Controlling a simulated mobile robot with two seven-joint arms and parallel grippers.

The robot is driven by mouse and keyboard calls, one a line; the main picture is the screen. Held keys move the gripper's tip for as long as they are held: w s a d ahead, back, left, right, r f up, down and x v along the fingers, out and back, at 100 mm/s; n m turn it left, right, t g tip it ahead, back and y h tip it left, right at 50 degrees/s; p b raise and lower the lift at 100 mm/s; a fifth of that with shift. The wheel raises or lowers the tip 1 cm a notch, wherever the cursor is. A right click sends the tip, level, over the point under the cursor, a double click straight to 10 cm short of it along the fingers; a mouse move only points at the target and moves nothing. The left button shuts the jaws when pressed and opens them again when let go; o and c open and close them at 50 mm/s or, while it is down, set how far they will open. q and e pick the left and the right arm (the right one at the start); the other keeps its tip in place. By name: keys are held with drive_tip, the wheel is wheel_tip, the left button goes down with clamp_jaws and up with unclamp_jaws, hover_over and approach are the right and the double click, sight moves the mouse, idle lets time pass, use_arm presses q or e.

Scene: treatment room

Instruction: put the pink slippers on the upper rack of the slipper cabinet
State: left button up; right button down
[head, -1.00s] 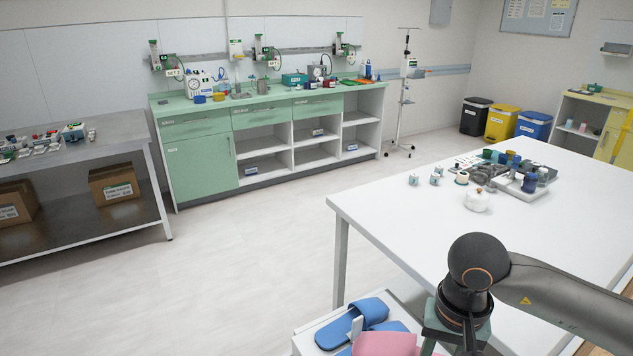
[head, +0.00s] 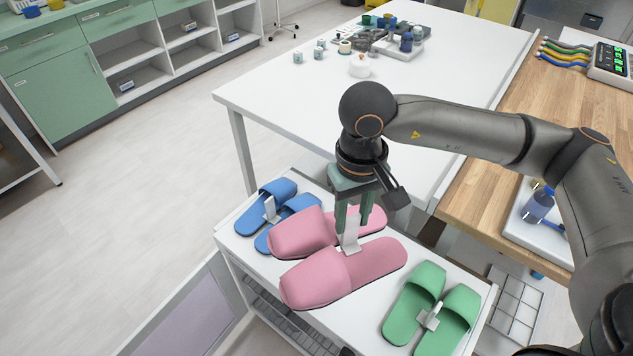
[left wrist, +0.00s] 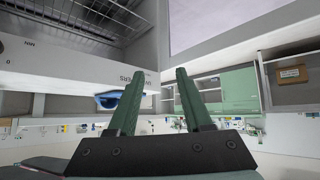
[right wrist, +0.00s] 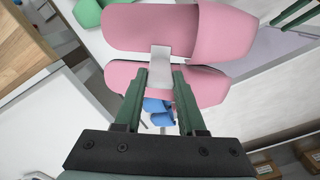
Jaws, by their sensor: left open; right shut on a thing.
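The pink slippers (head: 318,283) are a pair joined by a white clip (head: 350,232). My right gripper (head: 359,215) is shut on this clip, and the pair hangs level, seemingly just above the white cabinet top (head: 366,318). The pair also fills the upper part of the right wrist view (right wrist: 170,30). A wire rack (head: 285,320) shows inside the cabinet's open front below the top. My left gripper (left wrist: 157,72) is open and empty, facing the cabinet's lettered front panel (left wrist: 70,65); it is outside the head view. The left wrist view also shows wire racking (left wrist: 85,15).
Blue slippers (head: 262,213) lie on the cabinet top at left, green slippers (head: 428,312) at right. A white table (head: 300,95) stands behind, a wooden counter (head: 500,165) to the right. A lavender panel (head: 190,322) with a pale frame is at lower left. Open floor lies left.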

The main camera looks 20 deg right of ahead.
sight(344, 292)
drive_tip(key=s+a+f+m+b, duration=0.2)
drive_tip(key=s+f+m+b, duration=0.1)
drive_tip(key=shift+f, duration=0.25)
drive_tip(key=s+a+f+m+b, duration=0.1)
drive_tip(key=m+b, duration=0.1)
drive_tip(key=s+f+m+b, duration=0.2)
drive_tip(key=s+a+f+m+b, duration=0.1)
drive_tip(key=s+f+m+b, duration=0.1)
drive_tip(key=shift+s+a+m, duration=0.1)
drive_tip(key=shift+a+m, duration=0.25)
drive_tip(key=shift+m, duration=0.05)
drive_tip(key=w+d+f, duration=0.2)
drive_tip(key=w+f, duration=0.1)
drive_tip(key=f, duration=0.1)
drive_tip(key=w+d+f+m+b, duration=0.1)
drive_tip(key=w+d+f, duration=0.1)
drive_tip(key=w+f, duration=0.2)
drive_tip(key=w+d+f+m+b, duration=0.1)
drive_tip(key=w+d+f, duration=0.1)
drive_tip(key=w+f, duration=0.2)
drive_tip(key=shift+f, duration=0.85)
use_arm(q)
drive_tip(key=w+d+f, duration=0.1)
drive_tip(key=d+f, duration=0.2)
drive_tip(key=f, duration=0.5)
drive_tip(key=shift+w+f+m+h, duration=0.2)
drive_tip(key=shift+w+m+h, duration=0.1)
drive_tip(key=shift+w+h, duration=0.1)
use_arm(e)
drive_tip(key=shift+w, duration=0.1)
